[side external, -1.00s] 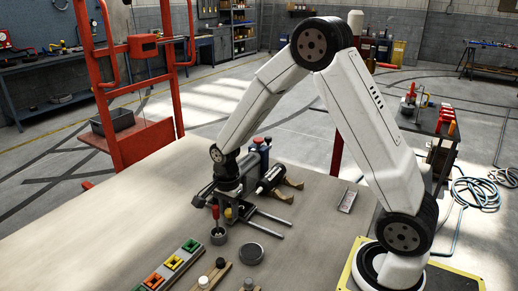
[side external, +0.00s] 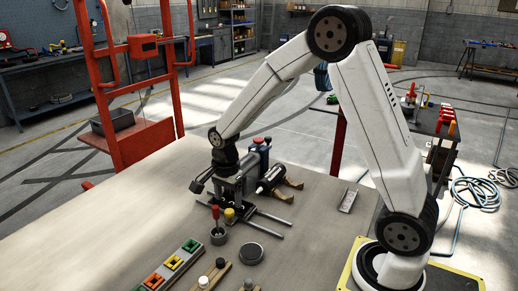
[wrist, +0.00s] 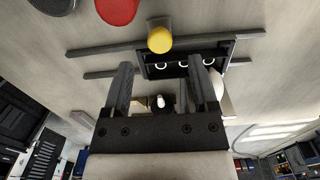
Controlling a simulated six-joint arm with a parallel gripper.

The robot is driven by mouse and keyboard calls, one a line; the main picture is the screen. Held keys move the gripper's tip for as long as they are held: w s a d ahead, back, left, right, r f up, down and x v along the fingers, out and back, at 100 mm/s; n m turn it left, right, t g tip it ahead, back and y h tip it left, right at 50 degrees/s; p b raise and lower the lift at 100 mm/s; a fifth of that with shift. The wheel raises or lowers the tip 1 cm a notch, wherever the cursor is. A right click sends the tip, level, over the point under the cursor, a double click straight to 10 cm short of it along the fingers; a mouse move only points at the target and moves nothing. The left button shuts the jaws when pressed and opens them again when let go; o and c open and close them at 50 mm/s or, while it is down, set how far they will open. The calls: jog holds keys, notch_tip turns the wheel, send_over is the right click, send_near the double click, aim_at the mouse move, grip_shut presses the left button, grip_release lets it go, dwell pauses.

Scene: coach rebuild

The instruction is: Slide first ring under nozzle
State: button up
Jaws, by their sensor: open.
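My gripper (wrist: 164,75) is open and empty, its two grey fingers apart and pointing down; in the side external view it (side external: 230,195) hangs over the rail fixture on the bench. In the wrist view a black holder (wrist: 228,50) lies past the fingertips, with several small white rings (wrist: 183,64) along its edge. A yellow knob (wrist: 160,38) stands beside the holder; it also shows in the side external view (side external: 229,214). A dark part with a white tip (wrist: 160,101) sits between the fingers; I cannot tell whether it is the nozzle. The rings are hidden in the side external view.
Two metal rails (side external: 265,225) run beneath the fixture. A red-handled tool (side external: 214,212) stands by a round cup (side external: 218,236). A tray of coloured blocks (side external: 173,264) and a dark round tin (side external: 251,253) lie nearer the front. Bottles (side external: 262,150) stand behind.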

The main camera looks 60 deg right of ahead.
jog(key=shift+r, duration=1.8)
jog(key=shift+s, duration=0.1)
jog(key=s+a+n, duration=0.1)
jog(key=s+n, duration=0.2)
jog(key=n, duration=0.2)
jog(key=s+a+f+n+t, duration=0.1)
jog(key=s+n, duration=0.3)
jog(key=n, duration=0.1)
jog(key=s+a+f+n+t, duration=0.1)
jog(key=s+a+n, duration=0.1)
jog(key=s+n, duration=0.2)
jog(key=shift+a+n, duration=0.1)
jog(key=shift+n, duration=1)
jog(key=shift+s+a+f+n+t, duration=0.15)
jog(key=shift+s+n+t, duration=0.15)
jog(key=shift+s+n, duration=0.5)
